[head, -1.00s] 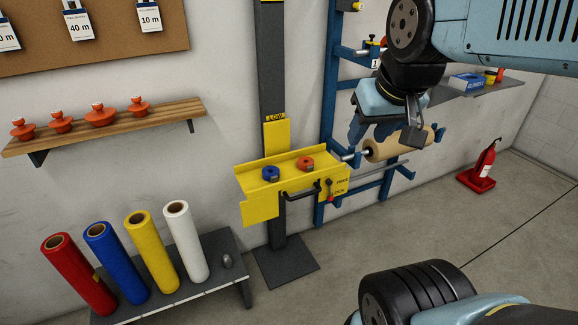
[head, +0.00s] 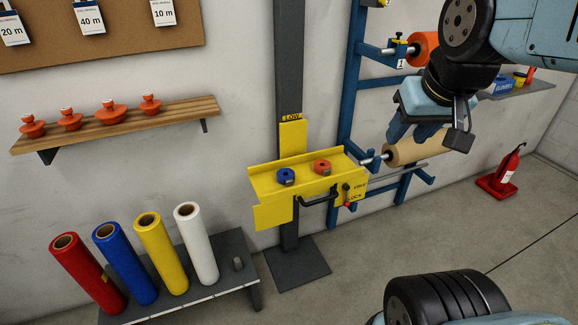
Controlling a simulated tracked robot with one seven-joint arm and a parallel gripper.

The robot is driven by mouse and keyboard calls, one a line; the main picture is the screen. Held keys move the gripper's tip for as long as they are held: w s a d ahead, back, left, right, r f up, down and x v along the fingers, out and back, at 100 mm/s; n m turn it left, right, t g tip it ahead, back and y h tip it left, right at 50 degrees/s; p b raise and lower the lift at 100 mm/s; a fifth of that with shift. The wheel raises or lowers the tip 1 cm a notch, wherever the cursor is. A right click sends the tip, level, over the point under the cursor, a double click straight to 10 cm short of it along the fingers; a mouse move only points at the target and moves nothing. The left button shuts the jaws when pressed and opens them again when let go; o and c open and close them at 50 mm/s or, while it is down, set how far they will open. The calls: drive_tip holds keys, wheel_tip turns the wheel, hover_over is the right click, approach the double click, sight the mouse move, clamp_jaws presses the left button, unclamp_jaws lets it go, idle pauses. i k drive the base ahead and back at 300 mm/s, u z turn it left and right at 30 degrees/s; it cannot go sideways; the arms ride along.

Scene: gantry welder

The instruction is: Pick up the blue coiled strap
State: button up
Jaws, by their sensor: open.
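The blue coiled strap (head: 286,176) is a small round coil on the yellow shelf (head: 262,184), toward its left half. An orange coil (head: 322,167) lies to its right on the same shelf. My gripper (head: 412,137) is at the upper right, pointing down, with its dark blue fingers in front of the tan roll. It is open and apart from the blue strap, well to its right. I see nothing between its fingers, though the arm hides part of it.
A blue rack with a tan roll (head: 420,147) stands right of the shelf. A black handle (head: 318,198) sticks out from the shelf's front. Several coloured rolls stand on a low grey bench (head: 228,247) at lower left. A fire extinguisher (head: 502,171) stands at right. Floor in front is clear.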

sight(285, 176)
drive_tip(key=i, duration=0.85)
drive_tip(key=u, duration=0.05)
